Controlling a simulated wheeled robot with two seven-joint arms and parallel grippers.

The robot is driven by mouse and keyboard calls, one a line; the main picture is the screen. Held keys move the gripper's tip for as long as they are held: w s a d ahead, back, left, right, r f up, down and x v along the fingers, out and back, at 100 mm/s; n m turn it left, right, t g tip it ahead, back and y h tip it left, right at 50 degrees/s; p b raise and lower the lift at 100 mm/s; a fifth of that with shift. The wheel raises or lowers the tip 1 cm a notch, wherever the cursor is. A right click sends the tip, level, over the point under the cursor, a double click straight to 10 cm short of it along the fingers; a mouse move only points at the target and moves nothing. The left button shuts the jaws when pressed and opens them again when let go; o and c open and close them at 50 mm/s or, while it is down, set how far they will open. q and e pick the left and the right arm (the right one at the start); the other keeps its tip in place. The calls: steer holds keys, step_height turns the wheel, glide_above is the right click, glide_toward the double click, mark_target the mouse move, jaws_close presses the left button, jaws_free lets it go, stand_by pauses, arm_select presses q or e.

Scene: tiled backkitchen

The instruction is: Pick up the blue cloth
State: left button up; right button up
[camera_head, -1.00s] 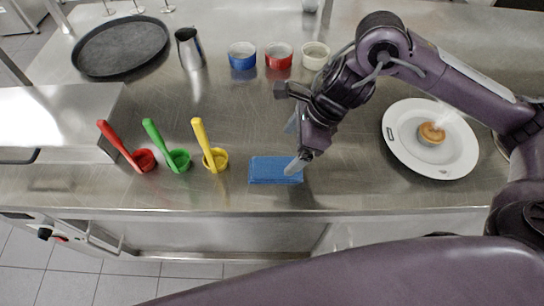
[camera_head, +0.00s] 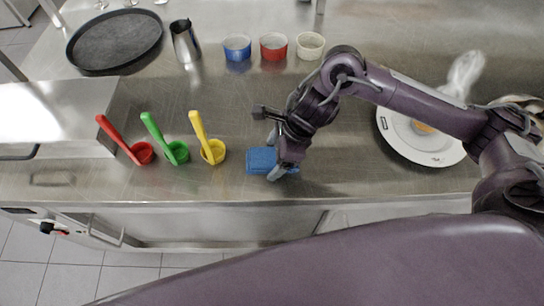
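The blue cloth (camera_head: 259,161) lies folded flat on the steel counter near its front edge, right of the yellow scoop. My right gripper (camera_head: 273,158) is over the right part of the cloth, pointing down. One finger shows in front of the cloth and the other is at its far side, with a gap between them. The gripper hides part of the cloth's right side, and I cannot tell whether the fingers touch it. My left gripper is not in view.
A red scoop (camera_head: 140,153), a green scoop (camera_head: 177,153) and a yellow scoop (camera_head: 213,152) stand left of the cloth. Blue (camera_head: 237,48), red (camera_head: 273,47) and white (camera_head: 310,46) bowls stand behind. A white plate (camera_head: 432,157) is at right, under my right arm.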

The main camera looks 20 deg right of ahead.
steer(key=c, duration=0.9)
steer(key=shift+r, duration=0.1)
step_height(320, 180, up, 20)
steer(key=shift+f+p, duration=0.1)
steer(key=shift+p, duration=0.95)
steer(key=o, duration=0.4)
steer(key=shift+c, duration=1.2)
